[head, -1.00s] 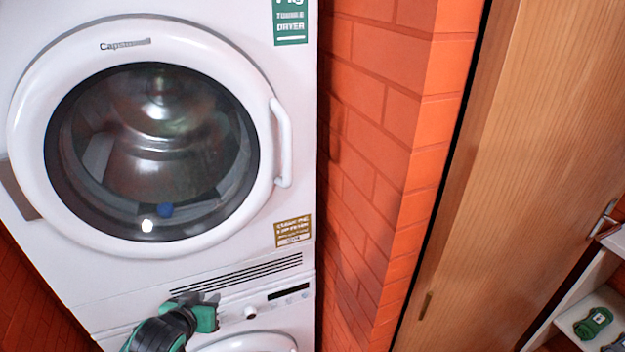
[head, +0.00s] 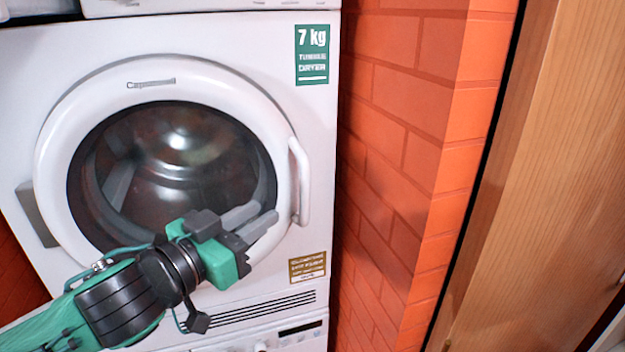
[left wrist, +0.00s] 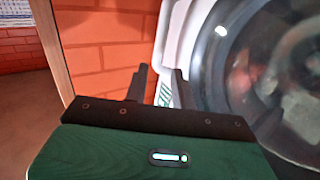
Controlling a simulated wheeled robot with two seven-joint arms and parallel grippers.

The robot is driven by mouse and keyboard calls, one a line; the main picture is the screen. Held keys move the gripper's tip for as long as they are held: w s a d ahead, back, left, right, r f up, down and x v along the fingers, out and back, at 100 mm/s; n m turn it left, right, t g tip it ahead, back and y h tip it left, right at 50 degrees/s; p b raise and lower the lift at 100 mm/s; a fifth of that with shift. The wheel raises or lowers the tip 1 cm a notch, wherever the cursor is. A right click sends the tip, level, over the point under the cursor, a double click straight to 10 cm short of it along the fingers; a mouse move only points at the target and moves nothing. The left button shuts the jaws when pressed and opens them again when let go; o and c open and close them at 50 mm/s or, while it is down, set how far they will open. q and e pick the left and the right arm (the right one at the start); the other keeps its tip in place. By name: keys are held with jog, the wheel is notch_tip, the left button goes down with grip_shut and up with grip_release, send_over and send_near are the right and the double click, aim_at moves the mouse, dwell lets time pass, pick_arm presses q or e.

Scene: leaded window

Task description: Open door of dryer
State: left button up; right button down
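The white dryer (head: 318,140) stands with its round door shut. The door has a white rim (head: 60,140) and dark glass (head: 190,150); its glass also shows in the left wrist view (left wrist: 265,60). The white bar handle (head: 302,185) is on the door's right side. My left gripper (head: 267,212) is in front of the door's lower right, just left of the handle's lower end. Its two grey fingers are apart with nothing between them; they also show in the left wrist view (left wrist: 161,70). My right gripper is in neither view.
A red brick wall (head: 400,130) stands close to the dryer's right side. A wooden door (head: 560,170) is further right. Another machine (head: 290,340) is below the dryer.

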aim_at(301, 187)
pick_arm(q)
jog(key=p+x, duration=0.2)
jog(key=x, duration=0.4)
jog(key=p+x, duration=0.2)
jog(key=x, duration=0.4)
jog(key=shift+w+d+r, duration=0.1)
jog(key=shift+d+r, duration=0.1)
jog(key=shift+w+d+f, duration=0.15)
jog(key=shift+w+d, duration=0.3)
jog(key=shift+w, duration=0.1)
jog(key=shift+c, duration=0.5)
grip_shut()
